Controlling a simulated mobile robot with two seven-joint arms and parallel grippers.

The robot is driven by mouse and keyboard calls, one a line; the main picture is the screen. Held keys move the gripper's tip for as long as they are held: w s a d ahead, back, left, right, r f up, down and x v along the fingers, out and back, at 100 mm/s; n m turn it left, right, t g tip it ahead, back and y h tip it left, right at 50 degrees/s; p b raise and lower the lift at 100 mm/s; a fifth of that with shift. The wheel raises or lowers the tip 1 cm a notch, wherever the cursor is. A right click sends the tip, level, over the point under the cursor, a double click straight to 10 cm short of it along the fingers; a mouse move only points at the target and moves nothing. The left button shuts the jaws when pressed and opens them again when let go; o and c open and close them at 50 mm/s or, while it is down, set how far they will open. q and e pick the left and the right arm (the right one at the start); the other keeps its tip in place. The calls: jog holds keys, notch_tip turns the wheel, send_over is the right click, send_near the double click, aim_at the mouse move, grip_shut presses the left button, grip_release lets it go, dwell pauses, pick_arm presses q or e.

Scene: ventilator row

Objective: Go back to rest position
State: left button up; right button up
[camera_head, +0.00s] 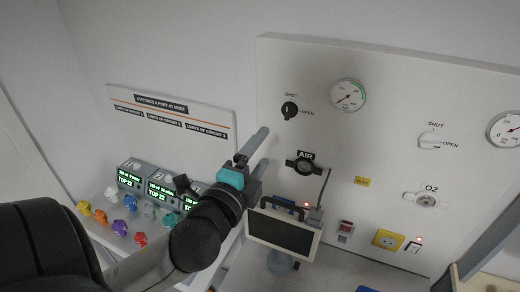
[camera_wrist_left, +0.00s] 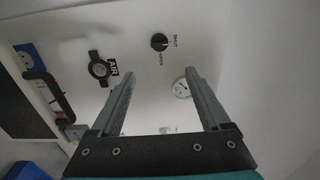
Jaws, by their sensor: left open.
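My left gripper (camera_head: 266,146) reaches in from the lower left, in front of the wall panel (camera_head: 385,95). Its fingers are apart with nothing between them. The left wrist view also shows the open fingers (camera_wrist_left: 160,74), with the panel behind them. The black shut/open knob (camera_head: 289,109) is on the panel, above and right of the fingertips, and shows in the wrist view (camera_wrist_left: 159,42). The dark AIR fitting (camera_head: 304,167) is right of the gripper and shows in the wrist view (camera_wrist_left: 100,68). My right gripper is not in view.
A dark-screened unit (camera_head: 283,232) stands below the AIR fitting. Boxes with green displays (camera_head: 160,189) and several coloured fittings (camera_head: 121,228) sit at the left under a sign (camera_head: 170,118). A round gauge (camera_head: 348,95), O2 outlet (camera_head: 425,200) and yellow socket (camera_head: 387,240) are on the panel.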

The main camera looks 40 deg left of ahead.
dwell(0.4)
